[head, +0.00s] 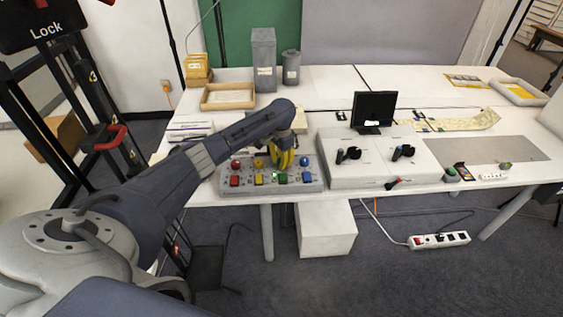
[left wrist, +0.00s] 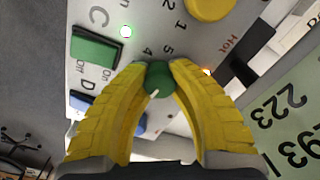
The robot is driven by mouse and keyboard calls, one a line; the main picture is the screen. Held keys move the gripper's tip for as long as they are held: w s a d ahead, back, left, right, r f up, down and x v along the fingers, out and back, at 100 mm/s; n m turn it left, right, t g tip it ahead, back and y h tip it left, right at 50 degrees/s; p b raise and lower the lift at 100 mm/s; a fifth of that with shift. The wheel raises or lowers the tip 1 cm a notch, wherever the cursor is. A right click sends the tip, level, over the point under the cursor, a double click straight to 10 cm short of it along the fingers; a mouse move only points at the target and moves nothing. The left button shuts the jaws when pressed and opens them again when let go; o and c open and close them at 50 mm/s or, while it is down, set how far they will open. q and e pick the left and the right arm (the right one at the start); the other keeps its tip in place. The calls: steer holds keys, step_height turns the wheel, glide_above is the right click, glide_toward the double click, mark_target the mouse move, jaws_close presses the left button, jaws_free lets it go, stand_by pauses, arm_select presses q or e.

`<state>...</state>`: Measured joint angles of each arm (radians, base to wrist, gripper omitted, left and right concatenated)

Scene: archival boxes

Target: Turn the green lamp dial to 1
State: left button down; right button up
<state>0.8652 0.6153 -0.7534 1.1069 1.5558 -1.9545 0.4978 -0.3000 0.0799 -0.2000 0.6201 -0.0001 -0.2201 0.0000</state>
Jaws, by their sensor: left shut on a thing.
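The green lamp dial (left wrist: 158,80) is a small round knob with a white pointer mark, in the left wrist view. The numbers 4 and 5 are printed beside it. My left gripper (left wrist: 158,72) has its yellow fingers closed on both sides of the dial. In the head view my left gripper (head: 283,164) reaches down onto the grey control panel (head: 228,195), hiding the green dial there. A green switch (left wrist: 95,50) marked On sits by the letter C, with a lit whitish-green lamp (left wrist: 125,31) near it. My right gripper is not in view.
Red (head: 235,164), yellow (head: 258,163) and blue (head: 304,160) dials are on the panel, with coloured switches in front. A white box unit (head: 370,175) with black handles stands close on the right. A wooden tray (head: 228,96) is behind.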

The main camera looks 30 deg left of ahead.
arm_select(q)
steer(key=shift+n, duration=0.4)
